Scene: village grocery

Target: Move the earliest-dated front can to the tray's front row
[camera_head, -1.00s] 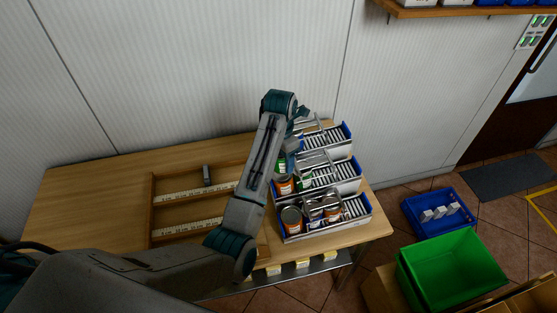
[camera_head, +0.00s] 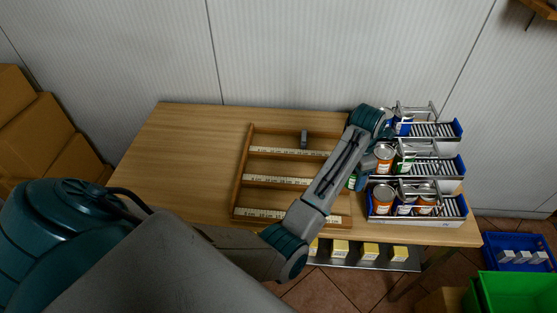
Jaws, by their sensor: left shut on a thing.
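The wooden tray (camera_head: 238,190) lies on the table, with three rows marked by pale label strips. My left arm crosses its right side and hides part of it. My left gripper (camera_head: 361,178) is mostly hidden behind its wrist, between the tray and the can racks. It is shut on a can with a green label (camera_head: 351,182), of which a small part shows at the tray's right edge. The front rack (camera_head: 420,219) holds orange and blue cans, with an orange can (camera_head: 382,199) at its left end. The middle rack has an orange can (camera_head: 384,158) and a green can. Dates are unreadable.
A back rack (camera_head: 440,130) holds a blue can (camera_head: 403,122). A small grey object (camera_head: 304,140) stands in the tray's back row. The table's left side (camera_head: 180,150) is clear. Yellow-fronted boxes (camera_head: 340,249) sit on a shelf below. Blue and green crates stand right.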

